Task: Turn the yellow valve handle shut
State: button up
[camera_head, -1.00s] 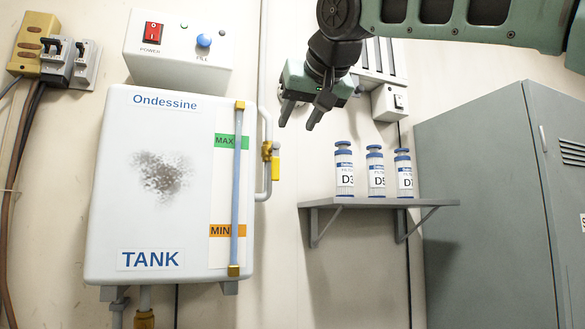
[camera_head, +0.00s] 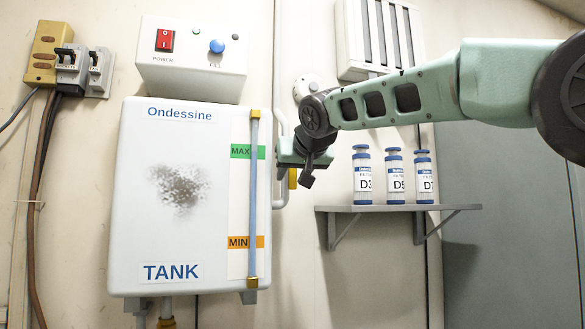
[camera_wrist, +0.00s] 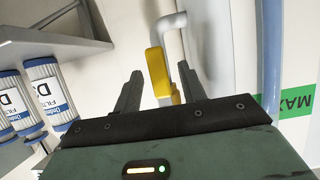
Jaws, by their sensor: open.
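The yellow valve handle (camera_wrist: 158,72) shows in the wrist view, beside a white pipe (camera_wrist: 192,45). It lies just beyond my gripper (camera_wrist: 160,88), whose two dark fingers are open, with the handle showing in and past the gap. I cannot tell whether a finger touches it. In the head view my gripper (camera_head: 303,168) is at the right side of the tank, and only a small piece of the yellow handle (camera_head: 292,179) shows beside it. The rest of the valve is hidden behind my gripper.
The white tank (camera_head: 180,240) with its blue level tube (camera_head: 252,200) stands close left of my gripper. A grey shelf (camera_head: 400,209) with bottles (camera_head: 395,178) is to the right. A switch box (camera_head: 192,58) is above the tank.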

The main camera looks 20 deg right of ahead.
jog(key=shift+w+f, duration=0.25)
jog(key=shift+w, duration=0.2)
grip_shut()
